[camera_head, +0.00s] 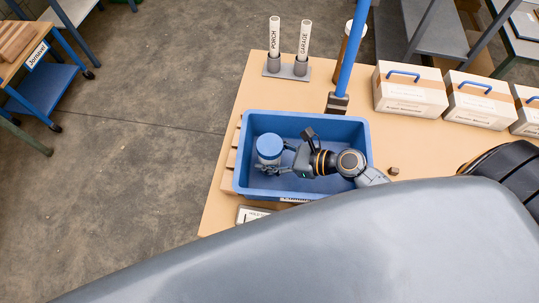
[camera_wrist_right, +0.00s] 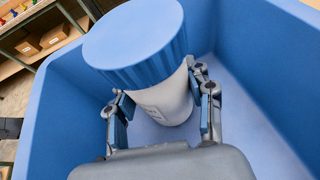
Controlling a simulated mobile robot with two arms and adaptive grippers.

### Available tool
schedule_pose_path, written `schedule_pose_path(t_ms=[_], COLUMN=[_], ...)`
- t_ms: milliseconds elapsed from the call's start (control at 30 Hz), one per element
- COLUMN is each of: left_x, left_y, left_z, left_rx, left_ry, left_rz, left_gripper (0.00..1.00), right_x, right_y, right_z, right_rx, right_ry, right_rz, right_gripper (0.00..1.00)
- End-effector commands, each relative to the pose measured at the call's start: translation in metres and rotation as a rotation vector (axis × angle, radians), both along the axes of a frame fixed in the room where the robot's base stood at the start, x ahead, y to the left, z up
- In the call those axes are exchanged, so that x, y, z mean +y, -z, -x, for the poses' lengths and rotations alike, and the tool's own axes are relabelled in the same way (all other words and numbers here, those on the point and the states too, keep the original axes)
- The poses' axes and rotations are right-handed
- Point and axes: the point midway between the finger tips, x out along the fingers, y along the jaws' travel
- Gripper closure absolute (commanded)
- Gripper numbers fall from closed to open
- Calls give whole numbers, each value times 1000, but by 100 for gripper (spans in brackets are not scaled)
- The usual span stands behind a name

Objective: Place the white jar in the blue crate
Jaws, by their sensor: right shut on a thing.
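The white jar (camera_wrist_right: 165,103) has a wide blue ribbed lid and is upright or nearly so. In the head view its blue lid (camera_head: 269,146) shows inside the outline of the blue crate (camera_head: 352,127), toward the left end. My right gripper (camera_head: 277,170) reaches in from the right and is shut on the jar. In the right wrist view, the fingers of my right gripper (camera_wrist_right: 165,108) press on both sides of the jar's white body below the lid. The crate walls surround the jar. Whether the jar's base touches the crate floor, I cannot tell. My left gripper is not in view.
The crate stands on a tan table (camera_head: 224,205). A blue post (camera_head: 349,60) rises behind it. Two white tubes (camera_head: 275,40) in a stand are at the back left. White cases (camera_head: 410,93) with blue handles line the back right. The crate floor right of the jar looks empty.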

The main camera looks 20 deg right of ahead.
Motion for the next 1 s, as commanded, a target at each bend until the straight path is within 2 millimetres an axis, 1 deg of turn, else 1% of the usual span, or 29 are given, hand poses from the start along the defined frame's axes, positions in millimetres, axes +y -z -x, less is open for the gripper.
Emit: schedule_pose_path(t_ms=[100,333,433,467,500,533,567,1000], left_x=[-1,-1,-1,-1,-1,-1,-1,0], left_y=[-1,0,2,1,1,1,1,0], left_z=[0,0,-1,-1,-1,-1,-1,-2], left_rx=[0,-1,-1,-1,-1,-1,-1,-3], left_ry=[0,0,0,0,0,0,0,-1], left_rz=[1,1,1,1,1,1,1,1], left_gripper=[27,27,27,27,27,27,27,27], right_x=[0,0,0,0,0,0,0,0], right_y=[6,6,10,9,9,9,9,7], right_z=[-1,-1,0,0,0,0,0,0], right_rx=[-3,-3,-2,-2,-2,-2,-2,-2], right_ry=[1,0,1,0,0,0,0,0], right_rz=[-1,0,-1,1,1,1,1,1], right_gripper=[81,81,81,42,33,27,25,25])
